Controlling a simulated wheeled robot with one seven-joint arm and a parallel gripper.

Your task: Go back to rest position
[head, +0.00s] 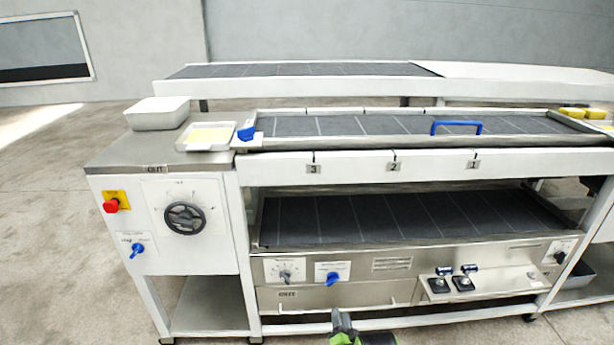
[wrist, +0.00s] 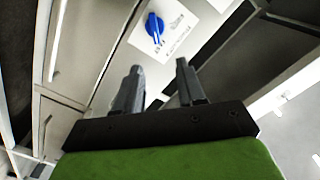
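My gripper shows at the bottom of the head view (head: 343,322), in front of the lower edge of the roller sheeter (head: 410,168). In the wrist view the two dark fingers of my gripper (wrist: 160,90) stand apart with nothing between them. A blue rotary switch (wrist: 154,28) on a white label lies beyond the fingertips in the wrist view. In the head view a blue switch (head: 333,279) sits on the lower steel panel, above and apart from my gripper.
A large black handwheel (head: 185,218) and a red button (head: 111,205) are on the left panel. A blue handle (head: 457,127) stands on the upper belt. A white tub (head: 158,113) and a tray (head: 207,135) sit on the left top. Floor at far left is clear.

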